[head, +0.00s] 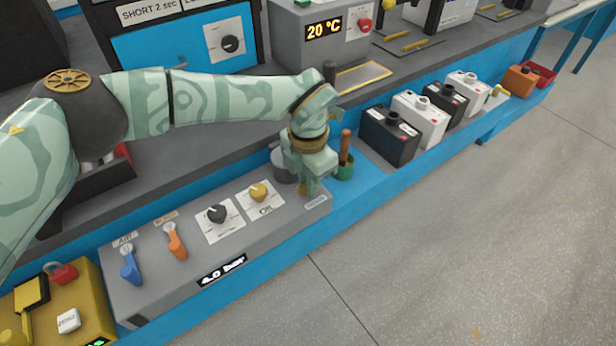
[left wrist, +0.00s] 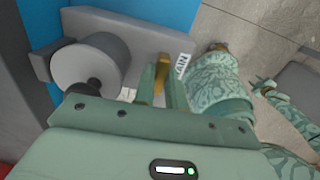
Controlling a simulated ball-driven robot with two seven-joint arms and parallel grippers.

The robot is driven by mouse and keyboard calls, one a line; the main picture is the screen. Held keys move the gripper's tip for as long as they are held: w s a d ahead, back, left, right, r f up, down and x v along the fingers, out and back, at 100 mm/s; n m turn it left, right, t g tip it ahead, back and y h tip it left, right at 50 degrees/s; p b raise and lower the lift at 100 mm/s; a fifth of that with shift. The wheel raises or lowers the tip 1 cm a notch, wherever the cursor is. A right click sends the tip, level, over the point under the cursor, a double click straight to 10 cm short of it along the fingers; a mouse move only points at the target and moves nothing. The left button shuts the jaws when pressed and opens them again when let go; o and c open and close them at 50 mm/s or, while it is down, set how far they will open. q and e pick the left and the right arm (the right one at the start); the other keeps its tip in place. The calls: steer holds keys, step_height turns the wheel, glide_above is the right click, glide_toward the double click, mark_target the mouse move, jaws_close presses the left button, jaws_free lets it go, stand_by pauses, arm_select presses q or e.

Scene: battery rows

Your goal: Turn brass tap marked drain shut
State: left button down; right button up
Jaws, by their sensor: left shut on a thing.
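The brass tap (head: 303,189) sits at the right end of the grey panel, mostly hidden by my left gripper (head: 309,186). In the left wrist view the brass tap (left wrist: 160,82) shows as a yellow handle between the two green fingers of my left gripper (left wrist: 161,92), which is shut on it. A white label (left wrist: 183,66) beside it shows the letters "AIN"; the label also shows in the head view (head: 317,202). Green patterned parts of mine (left wrist: 290,115) show at the right of the wrist view; the right gripper's jaws are not clear there.
The grey panel (head: 150,300) also carries a yellow knob (head: 259,192), a black knob (head: 217,214), an orange lever (head: 175,240) and a blue lever (head: 130,264). A grey cylinder (left wrist: 85,66) and a green cup (head: 344,170) with a brown handle stand close to the gripper.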

arm_select(q)
steer(key=shift+r+m, duration=0.1)
steer(key=shift+m, duration=0.2)
arm_select(e)
steer(key=shift+r, duration=0.1)
arm_select(q)
steer(key=c, duration=1.4)
jaws_free()
steer(key=shift+c, duration=0.2)
